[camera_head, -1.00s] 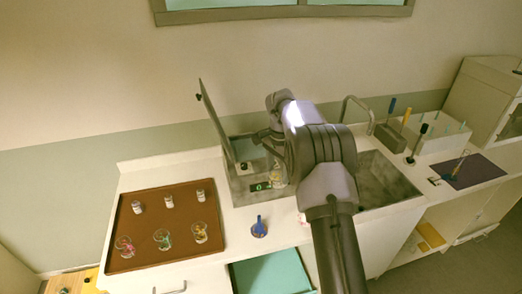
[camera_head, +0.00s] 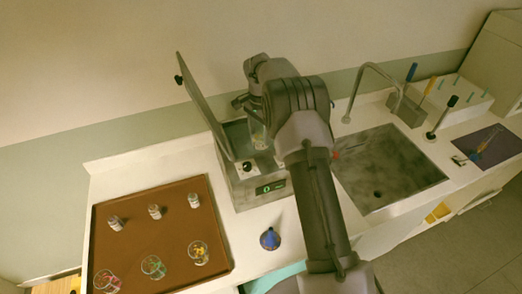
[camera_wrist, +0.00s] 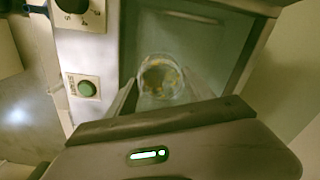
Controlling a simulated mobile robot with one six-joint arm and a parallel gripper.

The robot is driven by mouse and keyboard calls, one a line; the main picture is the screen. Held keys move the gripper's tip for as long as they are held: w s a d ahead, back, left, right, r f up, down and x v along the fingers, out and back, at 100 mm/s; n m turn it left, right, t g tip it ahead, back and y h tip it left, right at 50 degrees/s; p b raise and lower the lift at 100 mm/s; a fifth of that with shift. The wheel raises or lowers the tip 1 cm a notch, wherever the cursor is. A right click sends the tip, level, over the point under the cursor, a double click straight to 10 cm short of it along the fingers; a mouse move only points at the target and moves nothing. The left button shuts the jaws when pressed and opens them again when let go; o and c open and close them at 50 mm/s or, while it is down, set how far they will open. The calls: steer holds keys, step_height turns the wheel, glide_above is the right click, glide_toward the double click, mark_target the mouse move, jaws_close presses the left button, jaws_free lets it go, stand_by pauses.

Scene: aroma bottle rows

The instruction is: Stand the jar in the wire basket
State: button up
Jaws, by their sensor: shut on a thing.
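My gripper (camera_head: 254,112) is shut on a clear glass jar (camera_head: 258,136) with yellow bits in it. In the wrist view the jar (camera_wrist: 160,76) sits between the two fingers of my gripper (camera_wrist: 162,90), seen from above. They are over the open tank of a grey bath machine (camera_head: 240,186) with a small green display. In the wrist view the tank (camera_wrist: 205,60) lies under the jar. I cannot clearly make out the wire basket; thin lines show near the tank's far edge. How high the jar is above the tank floor is hard to tell.
The machine's raised lid (camera_head: 205,105) stands tilted at the left. A brown tray (camera_head: 180,235) holds several vials and glass beakers. A sink (camera_head: 385,170) with a tap (camera_head: 370,80) is at the right.

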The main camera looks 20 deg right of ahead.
mark_target(260, 148)
step_height(260, 148, down, 8)
steer(key=shift+f+b, duration=0.1)
steer(key=shift+b, duration=0.2)
steer(key=shift+w, duration=0.15)
steer(key=shift+f, duration=0.2)
steer(key=o, duration=1.4)
